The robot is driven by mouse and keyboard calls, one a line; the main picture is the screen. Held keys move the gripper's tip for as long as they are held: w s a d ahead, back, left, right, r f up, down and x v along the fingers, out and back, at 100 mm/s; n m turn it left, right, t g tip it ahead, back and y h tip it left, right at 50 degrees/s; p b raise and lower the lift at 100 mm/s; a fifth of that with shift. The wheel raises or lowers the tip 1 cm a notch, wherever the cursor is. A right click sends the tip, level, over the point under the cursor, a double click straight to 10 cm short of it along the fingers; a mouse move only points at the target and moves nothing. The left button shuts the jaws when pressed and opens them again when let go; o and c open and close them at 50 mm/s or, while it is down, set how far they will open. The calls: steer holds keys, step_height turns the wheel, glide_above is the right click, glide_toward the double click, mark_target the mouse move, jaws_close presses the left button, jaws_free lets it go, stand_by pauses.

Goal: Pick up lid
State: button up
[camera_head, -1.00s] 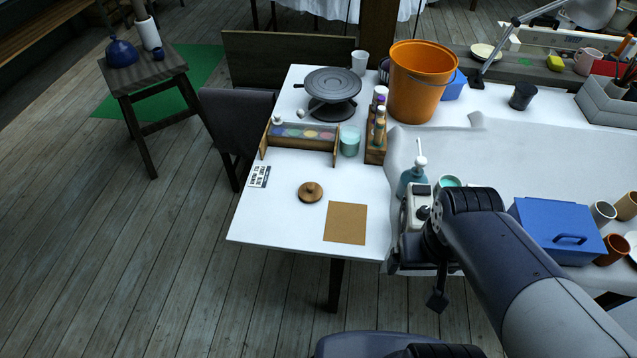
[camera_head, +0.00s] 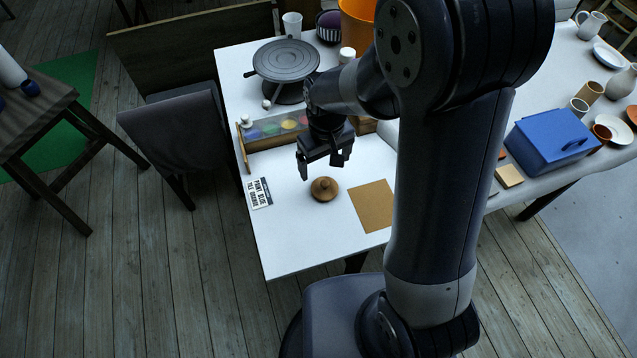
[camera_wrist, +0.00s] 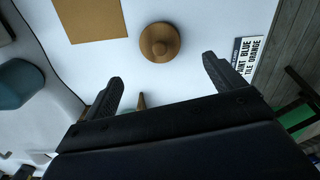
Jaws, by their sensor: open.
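The lid (camera_head: 324,189) is a round brown wooden disc with a knob on top. It lies flat on the white table (camera_head: 290,245), between a printed label card and a brown square sheet. The lid also shows in the wrist view (camera_wrist: 160,42), beyond the fingertips and roughly midway between them. My gripper (camera_head: 321,170) is open and empty, above the table and just behind the lid in the head view. In the wrist view its two fingers (camera_wrist: 162,72) are spread wide apart. Nothing touches the lid.
The label card (camera_head: 259,193) lies left of the lid, the brown sheet (camera_head: 373,206) right. A paint rack (camera_head: 272,130) and a dark turntable (camera_head: 286,60) stand behind. A blue box (camera_head: 550,138) stands farther right. The table's front left corner is clear.

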mark_target(325, 183)
steer(key=shift+s+f+p, duration=0.1)
steer(key=shift+f+p, duration=0.2)
steer(key=shift+f, duration=4.5)
steer(key=c, duration=1.1)
